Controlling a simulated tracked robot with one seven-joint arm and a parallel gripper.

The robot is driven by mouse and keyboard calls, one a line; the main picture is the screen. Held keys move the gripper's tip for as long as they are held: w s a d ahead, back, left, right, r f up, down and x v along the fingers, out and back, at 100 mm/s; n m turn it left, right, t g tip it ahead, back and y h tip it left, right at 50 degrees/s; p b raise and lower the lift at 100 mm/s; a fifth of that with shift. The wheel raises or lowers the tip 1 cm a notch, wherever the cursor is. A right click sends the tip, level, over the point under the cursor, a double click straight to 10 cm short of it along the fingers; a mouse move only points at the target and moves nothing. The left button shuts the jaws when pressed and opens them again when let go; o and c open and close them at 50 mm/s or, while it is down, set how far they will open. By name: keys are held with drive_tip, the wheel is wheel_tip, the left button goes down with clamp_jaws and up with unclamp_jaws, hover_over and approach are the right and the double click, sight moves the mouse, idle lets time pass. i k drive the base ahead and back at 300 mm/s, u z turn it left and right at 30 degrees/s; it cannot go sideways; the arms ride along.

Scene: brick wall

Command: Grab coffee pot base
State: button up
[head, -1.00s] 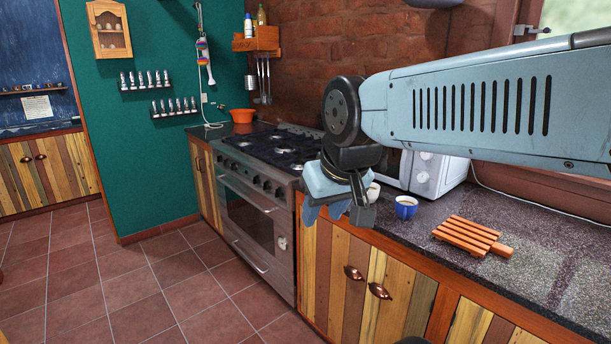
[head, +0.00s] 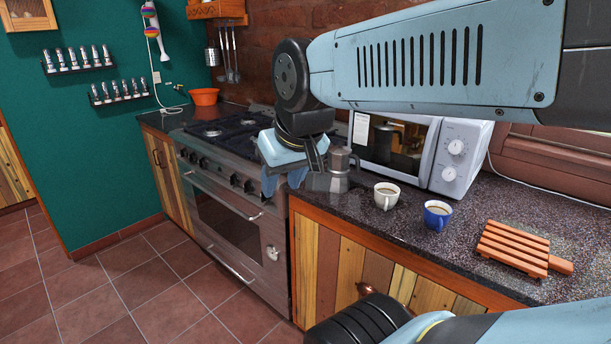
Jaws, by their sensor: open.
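A grey metal coffee pot (head: 339,163) stands on the dark speckled counter (head: 465,258), in front of the microwave and close to the stove. Its lower part (head: 328,183) shows just beside my gripper and is partly covered by it. My gripper (head: 292,178) points down over the counter's left end, near the stove's right edge. It is open, with one finger close to the left side of the pot. I cannot tell whether that finger touches the pot.
A white cup (head: 386,196) and a blue cup (head: 437,215) stand right of the pot. A wooden slatted board (head: 513,246) lies further right. The white microwave (head: 460,155) is behind, the stove (head: 228,190) to the left.

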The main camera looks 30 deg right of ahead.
sight(338, 185)
drive_tip(key=u, duration=1.05)
drive_tip(key=i, duration=0.1)
drive_tip(key=z, duration=2.3)
drive_tip(key=k, duration=0.9)
drive_tip(key=z, duration=0.2)
drive_tip(key=i, duration=0.9)
drive_tip(key=u, duration=0.15)
